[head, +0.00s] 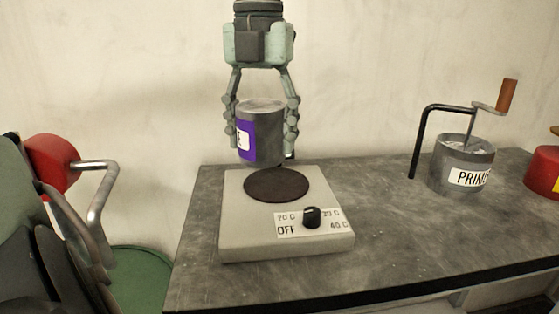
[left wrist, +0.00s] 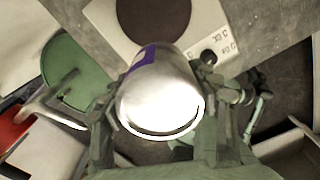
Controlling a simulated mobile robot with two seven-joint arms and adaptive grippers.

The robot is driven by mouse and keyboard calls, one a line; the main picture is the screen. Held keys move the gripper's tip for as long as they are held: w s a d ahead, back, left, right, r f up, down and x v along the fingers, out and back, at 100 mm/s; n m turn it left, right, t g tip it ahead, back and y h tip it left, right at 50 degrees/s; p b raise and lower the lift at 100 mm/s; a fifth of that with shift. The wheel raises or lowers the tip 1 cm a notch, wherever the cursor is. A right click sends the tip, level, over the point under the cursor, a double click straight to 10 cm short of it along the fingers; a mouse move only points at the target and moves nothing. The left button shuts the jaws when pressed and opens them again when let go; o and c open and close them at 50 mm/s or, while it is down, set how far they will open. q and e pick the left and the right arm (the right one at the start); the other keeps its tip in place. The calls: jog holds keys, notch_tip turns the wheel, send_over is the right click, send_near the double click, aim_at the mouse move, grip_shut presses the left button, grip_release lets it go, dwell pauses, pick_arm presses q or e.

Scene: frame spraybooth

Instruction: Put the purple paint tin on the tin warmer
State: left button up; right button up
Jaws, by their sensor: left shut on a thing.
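The purple paint tin (head: 261,134) is a grey metal tin with a purple label, held upright. My left gripper (head: 263,125) points down and is shut on its sides. The tin warmer (head: 240,222) is a pale box on the bench with a dark round plate (head: 277,185) and a black knob (head: 311,216). In the head view the tin appears just above the back of the plate; the gap is hard to judge. In the left wrist view the tin (left wrist: 160,95) is between the fingers, with the warmer (left wrist: 105,15) beyond it. My right gripper is not in view.
The grey bench (head: 375,225) has free room right of the warmer. A tin labelled PRIM (head: 463,165) with a crank-handled stirrer (head: 493,105) stands farther right, beside a red container (head: 543,172). A green round object (head: 140,277) is low at left.

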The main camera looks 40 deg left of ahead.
pick_arm(q)
jog(key=w+a+f, duration=0.1)
jog(key=w, duration=0.1)
jog(key=w+a+f, duration=0.1)
jog(key=w, duration=0.1)
jog(key=w+a+f+p, duration=0.1)
jog(key=w, duration=0.1)
jog(key=shift+f, duration=0.4)
notch_tip(320, 180, down, 4)
jog(key=shift+w+f, duration=0.1)
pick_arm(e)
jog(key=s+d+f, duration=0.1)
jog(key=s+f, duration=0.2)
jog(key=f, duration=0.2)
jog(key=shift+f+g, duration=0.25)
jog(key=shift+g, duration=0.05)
pick_arm(q)
jog(key=o, duration=1.5)
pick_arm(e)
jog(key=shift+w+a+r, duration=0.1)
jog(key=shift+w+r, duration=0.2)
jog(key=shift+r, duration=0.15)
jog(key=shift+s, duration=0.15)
